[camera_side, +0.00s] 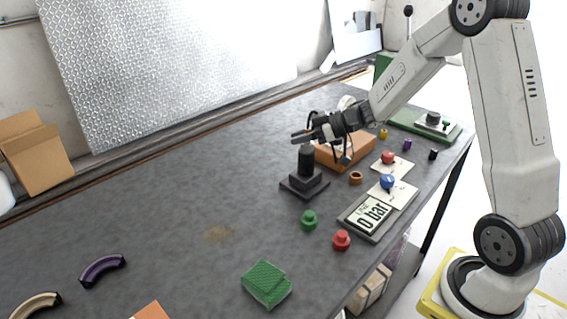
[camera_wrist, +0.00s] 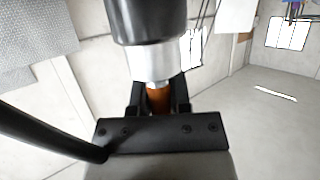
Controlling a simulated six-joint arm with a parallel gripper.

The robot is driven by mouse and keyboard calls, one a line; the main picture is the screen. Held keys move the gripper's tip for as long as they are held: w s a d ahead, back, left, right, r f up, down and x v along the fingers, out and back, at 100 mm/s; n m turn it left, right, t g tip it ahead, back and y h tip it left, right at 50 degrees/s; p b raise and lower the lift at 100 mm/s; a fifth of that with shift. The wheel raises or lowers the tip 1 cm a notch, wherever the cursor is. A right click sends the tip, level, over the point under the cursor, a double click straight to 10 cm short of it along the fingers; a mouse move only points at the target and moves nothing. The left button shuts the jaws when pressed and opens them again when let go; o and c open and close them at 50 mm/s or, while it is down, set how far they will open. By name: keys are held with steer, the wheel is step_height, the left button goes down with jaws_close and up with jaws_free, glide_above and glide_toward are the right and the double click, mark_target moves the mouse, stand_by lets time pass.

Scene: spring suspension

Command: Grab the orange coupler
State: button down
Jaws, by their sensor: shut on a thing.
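In the wrist view, an orange piece, the orange coupler (camera_wrist: 158,98), sits between the two dark fingers of my gripper (camera_wrist: 159,104). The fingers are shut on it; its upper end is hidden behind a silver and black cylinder. In the side view, my gripper (camera_side: 300,136) points left, roughly level, above a black pedestal (camera_side: 306,160) on a square black base. A small hint of orange shows at the fingers there, but the coupler is mostly hidden.
An orange-brown box (camera_side: 345,152) lies behind my gripper. A brown ring (camera_side: 355,178), a "0 bar" display (camera_side: 368,216), a green knob (camera_side: 309,220) and a red knob (camera_side: 341,240) stand to the right and front. The table's left middle is mostly clear.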

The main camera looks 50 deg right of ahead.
steer(key=shift+r, duration=0.45)
step_height(320, 180, up, 2)
steer(key=shift+s+r, duration=0.15)
steer(key=shift+r, duration=0.1)
steer(key=s+a+r, duration=0.1)
steer(key=s+r, duration=0.8)
steer(key=s, duration=0.4)
steer(key=shift+s+a+r, duration=0.2)
steer(key=shift+s+a, duration=0.05)
steer(key=shift+a, duration=0.15)
